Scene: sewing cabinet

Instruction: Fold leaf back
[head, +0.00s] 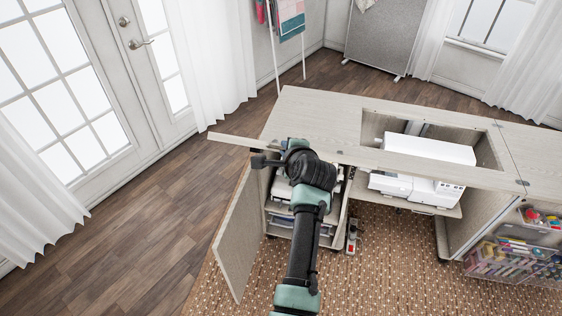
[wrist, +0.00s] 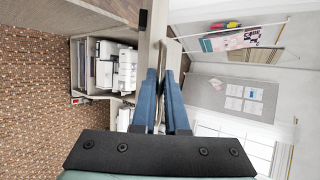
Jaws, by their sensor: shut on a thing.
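The leaf (head: 232,138) shows in the head view as a thin, pale wood strip seen nearly edge-on, sticking out left of the sewing cabinet (head: 320,112). My gripper (head: 259,160) is at the strip's near side, by the cabinet's front left corner; my wrist partly hides the contact. In the wrist view the blue fingers of my gripper (wrist: 163,75) are closed together on the thin board, and the leaf (wrist: 152,35) runs up between and beyond them. Its hinge line is hidden.
A cabinet door (head: 240,235) stands open below my gripper. A white sewing machine (head: 430,150) sits in the top's opening. A clear bin of supplies (head: 510,262) is at the right. Wood floor (head: 130,230) is free at the left.

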